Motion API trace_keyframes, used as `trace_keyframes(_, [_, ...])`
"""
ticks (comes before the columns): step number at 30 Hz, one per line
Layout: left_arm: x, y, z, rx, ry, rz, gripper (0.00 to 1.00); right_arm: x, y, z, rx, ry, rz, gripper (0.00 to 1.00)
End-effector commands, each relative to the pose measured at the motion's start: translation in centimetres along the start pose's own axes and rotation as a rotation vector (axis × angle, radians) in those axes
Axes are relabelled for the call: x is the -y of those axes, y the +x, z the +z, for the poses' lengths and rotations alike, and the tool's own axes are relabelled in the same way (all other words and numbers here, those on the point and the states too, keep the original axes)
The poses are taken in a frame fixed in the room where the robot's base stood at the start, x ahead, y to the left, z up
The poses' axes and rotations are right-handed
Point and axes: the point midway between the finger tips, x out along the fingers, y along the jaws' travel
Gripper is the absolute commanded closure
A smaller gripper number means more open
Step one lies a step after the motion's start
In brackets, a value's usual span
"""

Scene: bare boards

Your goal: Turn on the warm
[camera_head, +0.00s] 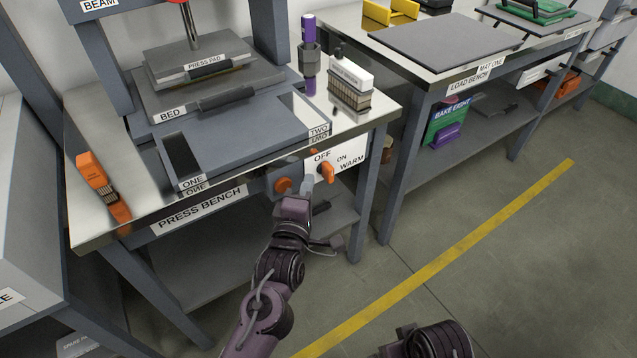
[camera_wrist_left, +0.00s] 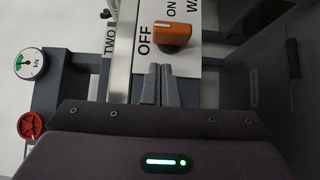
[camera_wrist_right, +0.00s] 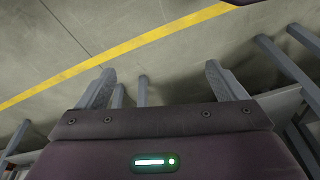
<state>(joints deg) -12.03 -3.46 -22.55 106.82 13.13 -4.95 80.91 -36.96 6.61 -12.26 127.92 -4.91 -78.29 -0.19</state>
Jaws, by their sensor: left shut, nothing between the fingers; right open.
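The orange warm knob (camera_head: 326,172) sits on a white panel (camera_head: 346,154) marked OFF, ON and WARM, at the front right corner of the press bench. In the left wrist view the knob (camera_wrist_left: 173,34) lies just beyond my left fingertips, close to the OFF label. My left gripper (camera_head: 306,184) is shut and empty, just left of the knob; its fingers (camera_wrist_left: 160,72) point at the panel below OFF. I cannot tell whether a finger touches the knob. My right gripper (camera_wrist_right: 158,78) is open and empty over the floor.
The press bed (camera_head: 168,105) and a plate marked ONE and TWO (camera_head: 240,135) lie above. The load bench (camera_head: 440,80) stands right. The floor by the yellow line (camera_head: 460,247) is clear.

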Motion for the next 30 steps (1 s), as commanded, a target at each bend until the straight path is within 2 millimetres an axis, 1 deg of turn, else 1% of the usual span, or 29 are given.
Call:
trace_keyframes(1, [0.0,0.6,0.7,0.001,-0.001,0.000,1.00,0.1,0.1,-0.1,-0.007,-0.003,-0.002,0.09])
trace_keyframes(3, [0.1,1.1,1.2,0.001,-0.001,0.000,1.00,0.2,0.1,-0.2,-0.014,-0.005,-0.003,0.09])
trace_keyframes(9, [0.1,1.8,1.9,0.000,0.000,-0.001,1.00,0.2,0.0,-0.6,-0.035,-0.007,-0.004,0.09])
trace_keyframes(20, [0.0,1.8,2.0,0.000,0.001,-0.002,1.00,0.3,-0.1,-0.5,-0.033,-0.008,-0.004,0.09])
trace_keyframes(26, [-0.2,1.8,1.7,0.000,0.017,-0.017,1.00,0.2,-0.4,0.0,-0.002,-0.003,-0.002,0.09])
trace_keyframes(28, [-0.3,1.7,1.5,0.000,0.029,-0.029,1.00,0.0,-0.6,0.4,0.020,0.003,0.000,0.09])
trace_keyframes(30, [-0.4,1.7,1.2,0.000,0.043,-0.044,1.00,-0.8,-0.8,0.7,0.054,0.016,0.014,0.09])
